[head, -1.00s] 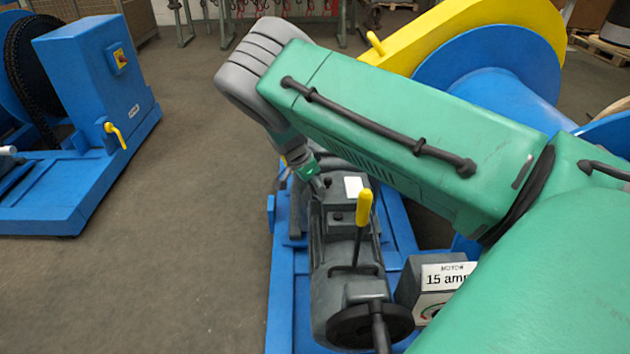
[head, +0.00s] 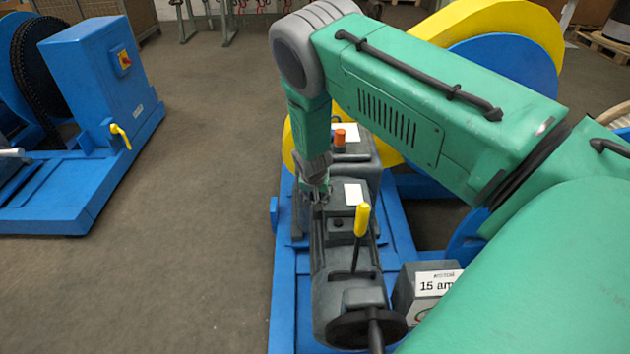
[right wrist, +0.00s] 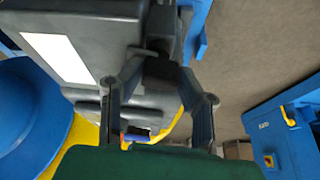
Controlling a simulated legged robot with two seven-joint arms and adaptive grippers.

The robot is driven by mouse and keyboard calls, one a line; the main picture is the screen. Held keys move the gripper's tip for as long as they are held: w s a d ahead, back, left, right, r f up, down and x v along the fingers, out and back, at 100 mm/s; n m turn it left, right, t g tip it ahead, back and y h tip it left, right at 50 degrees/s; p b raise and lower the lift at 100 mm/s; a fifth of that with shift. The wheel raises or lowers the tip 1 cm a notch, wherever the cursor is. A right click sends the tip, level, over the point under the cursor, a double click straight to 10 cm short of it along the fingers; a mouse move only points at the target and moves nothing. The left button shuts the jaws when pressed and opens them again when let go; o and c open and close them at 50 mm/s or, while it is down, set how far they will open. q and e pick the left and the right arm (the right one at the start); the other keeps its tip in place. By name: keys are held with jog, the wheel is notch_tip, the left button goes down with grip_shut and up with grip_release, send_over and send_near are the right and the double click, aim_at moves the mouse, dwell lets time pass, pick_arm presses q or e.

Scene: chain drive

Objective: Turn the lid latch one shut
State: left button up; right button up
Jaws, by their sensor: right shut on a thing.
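The dark grey machine housing (head: 345,255) stands on a blue frame, with a white label (head: 354,194) on its lid. My right gripper (head: 318,194) points down at the left edge of the lid, beside the label. In the right wrist view its two fingers (right wrist: 160,68) close in on a small dark latch (right wrist: 148,52) at the lid's edge. The fingers are shut on this latch and cover much of it; its exact angle cannot be told. A second dark knob (head: 336,224) shows nearer on the lid. My left gripper is not in view.
A yellow-handled lever (head: 361,222) rises from the housing close to my right gripper. A dark handwheel (head: 366,328) and a motor meter box (head: 434,290) are in front. An orange-capped part (head: 339,137) stands behind. Open floor (head: 205,190) lies left.

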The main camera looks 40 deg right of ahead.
jog(key=shift+w+d+r+n, duration=0.1)
jog(key=shift+w+r+n, duration=0.1)
jog(key=shift+n, duration=0.5)
jog(key=shift+t+p, duration=0.3)
jog(key=o, duration=1.1)
jog(key=shift+o, duration=0.2)
jog(key=shift+s, duration=0.1)
jog(key=shift+s+f, duration=0.1)
jog(key=shift+f, duration=0.05)
